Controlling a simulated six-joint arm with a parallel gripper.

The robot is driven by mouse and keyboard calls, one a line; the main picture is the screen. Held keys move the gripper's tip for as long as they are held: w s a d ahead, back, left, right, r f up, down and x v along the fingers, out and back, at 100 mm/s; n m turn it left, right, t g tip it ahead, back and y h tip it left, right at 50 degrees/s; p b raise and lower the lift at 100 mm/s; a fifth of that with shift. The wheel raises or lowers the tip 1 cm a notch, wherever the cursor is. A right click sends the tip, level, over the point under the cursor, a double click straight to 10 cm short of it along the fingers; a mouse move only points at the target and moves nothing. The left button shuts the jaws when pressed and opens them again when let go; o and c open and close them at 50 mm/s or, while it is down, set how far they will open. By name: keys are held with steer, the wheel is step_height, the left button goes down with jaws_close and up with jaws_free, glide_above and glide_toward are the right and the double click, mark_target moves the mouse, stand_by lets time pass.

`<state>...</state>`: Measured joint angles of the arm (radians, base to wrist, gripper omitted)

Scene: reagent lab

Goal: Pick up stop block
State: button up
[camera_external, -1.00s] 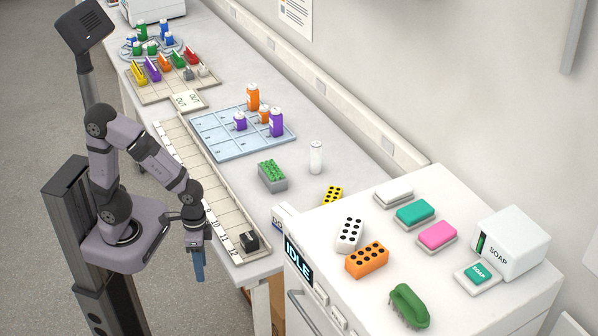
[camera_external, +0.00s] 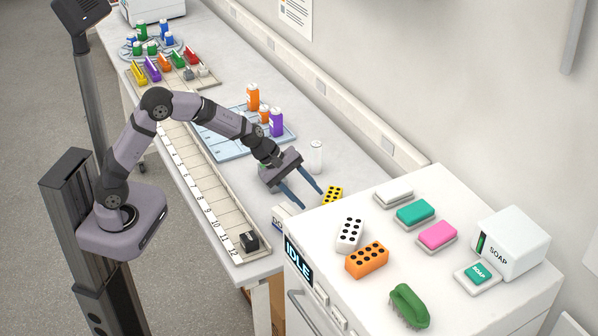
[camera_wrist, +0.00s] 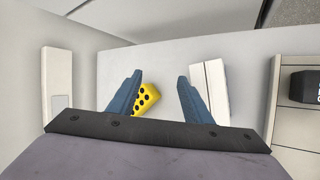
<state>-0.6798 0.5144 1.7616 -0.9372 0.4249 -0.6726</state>
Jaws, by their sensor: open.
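A small black block (camera_external: 249,241), which looks like the stop block, sits at the near end of the numbered track (camera_external: 228,222), by number 12. It also shows at the right edge of the wrist view (camera_wrist: 304,86), partly cut off. My gripper (camera_external: 311,199) is open and empty above the bench, up and to the right of the black block in the external view and well apart from it. In the wrist view, the blue fingers (camera_wrist: 160,78) point towards the bench, with a yellow dotted block (camera_wrist: 146,98) below, partly hidden by the left finger.
A white appliance marked IDLE (camera_external: 300,262) stands at the near bench end with dotted blocks, sponges and a green brush on top. A white bottle (camera_external: 316,157) stands behind my gripper. A blue tray (camera_external: 225,145) with bottles lies farther back.

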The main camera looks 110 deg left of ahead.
steer(key=s+a+r+m+g+y+p, duration=0.1)
steer(key=s+a+y, duration=0.2)
steer(key=a, duration=0.6)
steer(key=s+a+r+m+y, duration=0.1)
steer(key=s+a+r+y, duration=0.2)
steer(key=a, duration=0.7)
steer(key=m+t+h, duration=0.3)
steer(key=m+h, duration=1.4)
steer(key=m, duration=1.5)
glide_toward(248, 235)
steer(key=x, duration=0.4)
steer(key=shift+s+a+f, duration=0.1)
steer(key=shift+f, duration=0.05)
steer(key=shift+p+x, duration=1.05)
steer(key=shift+x, duration=0.6)
steer(key=p+x, duration=0.1)
steer(key=x, duration=0.2)
steer(key=shift+f, duration=0.1)
steer(key=shift+w+d+f+p, duration=0.25)
steer(key=shift+d+f+p, duration=0.05)
steer(key=shift+p, duration=0.05)
